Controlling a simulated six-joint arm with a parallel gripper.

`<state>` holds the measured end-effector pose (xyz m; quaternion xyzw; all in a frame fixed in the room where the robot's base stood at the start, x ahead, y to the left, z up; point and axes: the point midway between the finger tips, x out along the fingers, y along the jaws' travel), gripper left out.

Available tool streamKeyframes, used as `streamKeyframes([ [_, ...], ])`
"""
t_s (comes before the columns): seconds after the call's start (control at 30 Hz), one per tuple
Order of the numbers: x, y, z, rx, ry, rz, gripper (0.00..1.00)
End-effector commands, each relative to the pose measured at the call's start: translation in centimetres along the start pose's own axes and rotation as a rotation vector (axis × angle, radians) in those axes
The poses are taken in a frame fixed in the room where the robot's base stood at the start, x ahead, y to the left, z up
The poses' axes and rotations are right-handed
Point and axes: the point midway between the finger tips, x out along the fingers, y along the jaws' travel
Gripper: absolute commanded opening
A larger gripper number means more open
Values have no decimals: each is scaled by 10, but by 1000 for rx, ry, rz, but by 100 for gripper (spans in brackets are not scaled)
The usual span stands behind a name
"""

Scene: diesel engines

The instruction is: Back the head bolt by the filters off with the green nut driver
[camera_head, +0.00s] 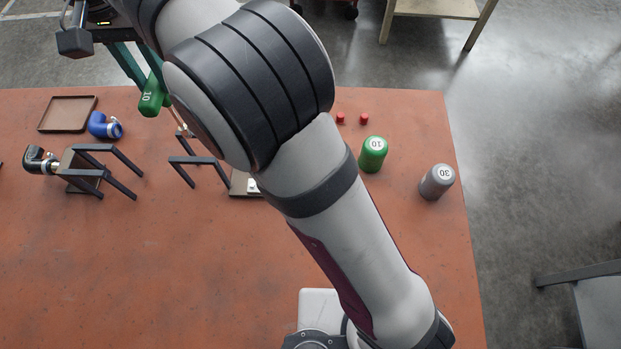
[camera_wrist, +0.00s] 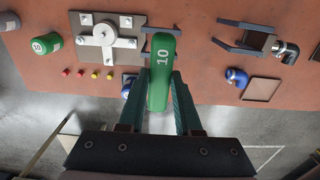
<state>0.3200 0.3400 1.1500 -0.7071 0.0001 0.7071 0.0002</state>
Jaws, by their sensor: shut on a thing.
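My gripper (camera_wrist: 158,103) is shut on the green nut driver (camera_wrist: 161,68), whose handle is marked 10. The driver also shows in the head view (camera_head: 151,97), tilted, hanging from my gripper near the table's back edge. Its shaft and tip are not clear. In the wrist view a grey plate (camera_wrist: 91,55) carries a pale round part (camera_wrist: 104,34) and several small posts. I cannot tell which is the head bolt by the filters. In the head view my arm hides most of this plate.
A green cylinder marked 10 (camera_head: 373,154) and a grey one marked 30 (camera_head: 437,181) stand at right. Red caps (camera_head: 364,118) lie behind. A brown tray (camera_head: 68,114), blue elbow (camera_head: 105,125), black elbow (camera_head: 38,160) and dark brackets (camera_head: 195,161) are left. The front left table is clear.

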Motion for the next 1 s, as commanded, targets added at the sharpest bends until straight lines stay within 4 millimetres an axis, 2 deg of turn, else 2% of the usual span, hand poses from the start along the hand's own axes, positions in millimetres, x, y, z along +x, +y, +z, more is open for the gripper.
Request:
streamKeyframes([
  [0.23, 0, 2, -1, 1, 0, 0, 0],
  [0.33, 0, 18, -5, 1, 1, 3, 0],
  [0.47, 3, 67, -13, -1, 1, 9, 0],
  [0.53, 7, 102, -13, -2, 1, 11, 0],
  [0.6, 13, 137, -9, -2, 1, 10, 0],
  [0.73, 29, 196, 10, 0, 3, 5, 0],
  [0.8, 37, 217, 20, 1, 2, 2, 0],
  [0.87, 42, 229, 28, 2, 3, 1, 0],
  [1.0, 49, 239, 35, 1, 2, -1, 0],
])
